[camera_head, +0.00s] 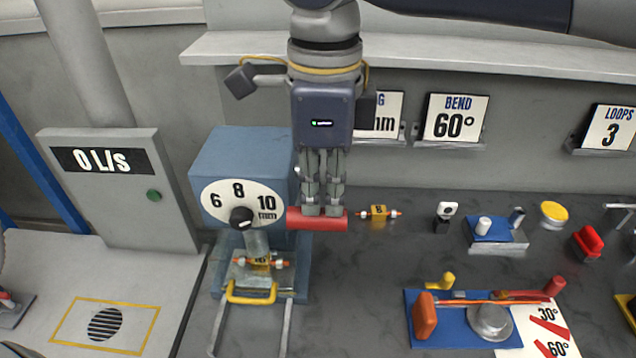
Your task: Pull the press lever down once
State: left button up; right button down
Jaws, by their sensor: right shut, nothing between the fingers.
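The press is a blue box-shaped machine (225,160) at centre left, with a white dial marked 6, 8 and 10. Its lever ends in a red cylindrical handle (300,224) at the press's right side. My right gripper (324,213) points down with its fingers shut, and its fingertips meet the top of the red handle in this view. Whether they touch it or stay just above it I cannot tell. Under the press head, a small orange part with metal ends (258,261) lies in a tray with a yellow handle (251,293). My left gripper is not in view.
Another small orange part (378,212) lies just right of the red handle. A blue bending board (425,330) and a blue block fixture (495,233) stand farther right. A shelf (400,58) and sign cards (455,118) are behind. The dark counter right of the press is partly clear.

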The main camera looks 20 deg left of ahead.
aim_at(323, 219)
jog(key=shift+s+d+f+b, duration=0.1)
jog(key=shift+s+f+b, duration=0.2)
jog(key=shift+f, duration=0.35)
jog(key=shift+s+d+f+b, duration=0.1)
jog(key=shift+s+f+b, duration=0.05)
jog(key=shift+f+b, duration=0.45)
jog(key=shift+s+f+b, duration=0.15)
jog(key=shift+f+b, duration=0.4)
jog(key=shift+b, duration=0.05)
jog(key=shift+s+f+b, duration=0.2)
jog(key=shift+f+b, duration=0.85)
jog(key=shift+f, duration=0.3)
jog(key=shift+s+d+f+b, duration=0.1)
jog(key=shift+f+b, duration=0.95)
jog(key=shift+f, duration=0.15)
